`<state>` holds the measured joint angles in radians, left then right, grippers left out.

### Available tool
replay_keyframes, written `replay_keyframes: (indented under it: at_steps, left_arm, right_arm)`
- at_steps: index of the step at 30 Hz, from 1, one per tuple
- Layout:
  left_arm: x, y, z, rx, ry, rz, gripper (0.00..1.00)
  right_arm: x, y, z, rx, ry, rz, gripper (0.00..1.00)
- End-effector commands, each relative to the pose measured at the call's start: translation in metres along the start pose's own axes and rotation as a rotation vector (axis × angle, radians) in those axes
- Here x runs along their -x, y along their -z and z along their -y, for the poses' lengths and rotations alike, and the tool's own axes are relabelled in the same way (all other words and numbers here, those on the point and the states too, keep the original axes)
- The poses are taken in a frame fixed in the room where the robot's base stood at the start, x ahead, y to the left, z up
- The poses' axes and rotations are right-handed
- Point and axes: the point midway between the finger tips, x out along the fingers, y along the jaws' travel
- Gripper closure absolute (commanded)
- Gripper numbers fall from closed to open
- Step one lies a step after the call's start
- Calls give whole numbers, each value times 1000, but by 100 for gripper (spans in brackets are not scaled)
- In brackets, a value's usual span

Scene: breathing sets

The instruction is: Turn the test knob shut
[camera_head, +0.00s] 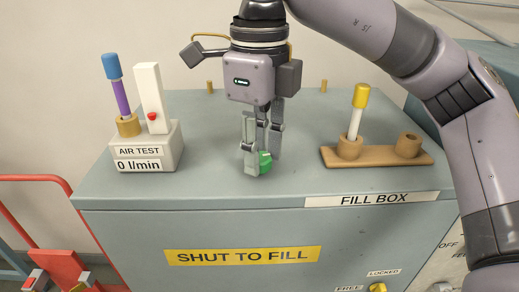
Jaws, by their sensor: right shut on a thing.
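My right gripper (262,150) points down over the middle of the box top. Its fingers are closed on a small green knob (265,160) at the front of the fingertips. The fingers hide part of the knob, and its turn position cannot be told. The air test unit (150,150) stands at the left of the box top, with a white upright, a small red part and a display reading 0 l/min. My left gripper is not in view.
A blue-capped purple tube (118,90) stands in a holder at left. A yellow-capped white tube (357,115) stands in a wooden rack (375,158), beside an empty socket. The fill box (200,230) bears a "SHUT TO FILL" label. A yellow knob (378,287) sits low at front.

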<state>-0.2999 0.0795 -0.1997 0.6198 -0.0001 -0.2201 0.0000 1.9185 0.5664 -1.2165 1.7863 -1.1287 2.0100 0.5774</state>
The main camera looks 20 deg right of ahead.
Motion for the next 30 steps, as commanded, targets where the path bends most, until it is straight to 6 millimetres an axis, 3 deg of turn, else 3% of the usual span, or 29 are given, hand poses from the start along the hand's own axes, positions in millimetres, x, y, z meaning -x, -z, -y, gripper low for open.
replay_keyframes:
  at_steps: [30]
  left_arm:
    - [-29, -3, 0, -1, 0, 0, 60]
  right_arm:
    - [1, 0, 0, -967, 0, 7, 99]
